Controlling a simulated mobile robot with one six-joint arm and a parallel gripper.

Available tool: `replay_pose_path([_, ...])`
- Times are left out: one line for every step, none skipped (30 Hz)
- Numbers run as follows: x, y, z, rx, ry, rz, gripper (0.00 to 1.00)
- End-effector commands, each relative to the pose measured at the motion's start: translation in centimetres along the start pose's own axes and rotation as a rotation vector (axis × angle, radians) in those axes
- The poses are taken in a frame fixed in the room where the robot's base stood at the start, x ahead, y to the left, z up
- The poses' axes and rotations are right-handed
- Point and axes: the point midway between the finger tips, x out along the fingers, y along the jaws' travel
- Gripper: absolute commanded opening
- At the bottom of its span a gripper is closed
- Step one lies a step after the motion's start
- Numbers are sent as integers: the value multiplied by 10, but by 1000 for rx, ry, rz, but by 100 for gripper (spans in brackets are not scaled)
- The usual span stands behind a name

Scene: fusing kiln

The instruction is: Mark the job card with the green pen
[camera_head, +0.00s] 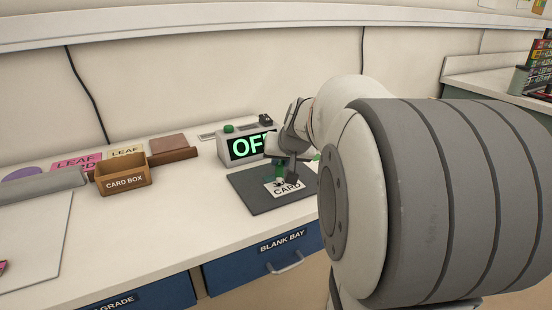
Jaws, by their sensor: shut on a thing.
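The white job card (284,190), lettered "CARD", lies on a dark grey mat (246,192) on the white bench. My gripper (287,170) is over the card, pointing down, and is shut on a small upright green thing, which looks like the green pen (279,172). The pen's lower end is close above or on the card; I cannot tell whether it touches. A dark patch lies on the card below the pen; I cannot tell if it is ink, shadow or print. My arm hides the right side of the mat.
Behind the mat stands a grey box (224,150) with a green button and a display, partly covered, reading "OF". A brown card box (123,177) and a brown block (173,149) stand to the left. A blue drawer (245,264) marked "BLANK BAY" is below the bench edge.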

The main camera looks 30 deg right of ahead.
Motion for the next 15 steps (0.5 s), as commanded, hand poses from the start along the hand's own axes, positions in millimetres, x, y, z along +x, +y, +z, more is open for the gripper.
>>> replay_pose_path([1, 2, 0, 1, 0, 1, 0])
replay_pose_path([1, 2, 0, 1, 0, 1, 0])
replay_pose_path([1, 3, -1, 1, 0, 1, 0])
replay_pose_path([2, 4, -1, 1, 0, 1, 0])
replay_pose_path([2, 5, -1, 1, 0, 1, 0])
replay_pose_path([2, 6, -2, 0, 0, 1, 0])
replay_pose_path([2, 7, -2, 0, 0, 1, 0])
replay_pose_path([2, 7, -3, 0, 0, 0, 0])
replay_pose_path([2, 8, -3, 0, 0, 0, 0])
replay_pose_path([1, 8, -3, 0, 0, 0, 0])
replay_pose_path([1, 8, -3, 0, -1, 0, 0])
replay_pose_path([1, 8, -3, 0, -1, 0, 0])
replay_pose_path([2, 8, -4, 0, -1, 0, 0])
replay_pose_path([2, 9, -4, 0, -1, 1, 0])
replay_pose_path([2, 10, -4, 1, 0, 1, 0])
